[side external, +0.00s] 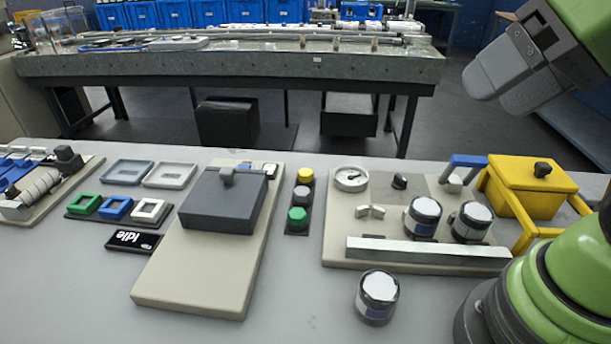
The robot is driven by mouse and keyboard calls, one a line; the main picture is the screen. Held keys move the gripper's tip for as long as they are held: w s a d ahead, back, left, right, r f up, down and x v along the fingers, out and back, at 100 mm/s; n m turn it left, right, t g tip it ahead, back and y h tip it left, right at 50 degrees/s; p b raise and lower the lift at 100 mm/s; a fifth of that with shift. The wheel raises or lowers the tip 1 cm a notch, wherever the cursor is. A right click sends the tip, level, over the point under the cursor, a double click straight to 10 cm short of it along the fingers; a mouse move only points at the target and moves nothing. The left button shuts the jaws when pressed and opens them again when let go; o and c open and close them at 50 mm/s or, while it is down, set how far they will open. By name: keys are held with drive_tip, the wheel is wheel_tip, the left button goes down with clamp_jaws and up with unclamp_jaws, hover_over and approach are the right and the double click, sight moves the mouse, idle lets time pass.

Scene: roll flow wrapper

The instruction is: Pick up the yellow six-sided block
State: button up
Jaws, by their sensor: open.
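My gripper (508,88), with grey fingers, hangs in the air at the upper right, high above the table and far from the small parts. It is open, and nothing shows between its fingers. A small yellow piece (306,175) sits at the far end of a narrow dark strip, behind a grey piece (303,196) and a green piece (297,217). The green one looks six-sided; the yellow one is too small to count its sides. A larger yellow box (527,188) with a black knob stands at the right in a yellow frame.
A beige board with a dark grey box (222,201) lies left of the strip. A panel with a gauge (351,179), a silver bar (428,252) and two jars lies to its right. Another jar (377,297) stands in front. Bare table lies around the front jar.

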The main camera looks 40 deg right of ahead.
drive_tip(key=w+r+g, duration=0.1)
drive_tip(key=w, duration=0.8)
drive_tip(key=n+g+h, duration=0.2)
drive_tip(key=g+h, duration=0.1)
hover_over(306, 172)
drive_tip(key=s, duration=0.1)
drive_tip(key=f, duration=2.4)
drive_tip(key=shift+s+d+f, duration=0.2)
drive_tip(key=shift+f, duration=0.15)
drive_tip(key=shift+a+x, duration=0.15)
drive_tip(key=shift+x, duration=0.85)
drive_tip(key=shift+a+x, duration=0.2)
drive_tip(key=shift+x, duration=0.75)
drive_tip(key=shift+a+x, duration=0.15)
drive_tip(key=shift+x, duration=0.85)
drive_tip(key=shift+s+f, duration=0.1)
drive_tip(key=shift+s, duration=0.05)
drive_tip(key=shift+c, duration=0.5)
drive_tip(key=c, duration=0.9)
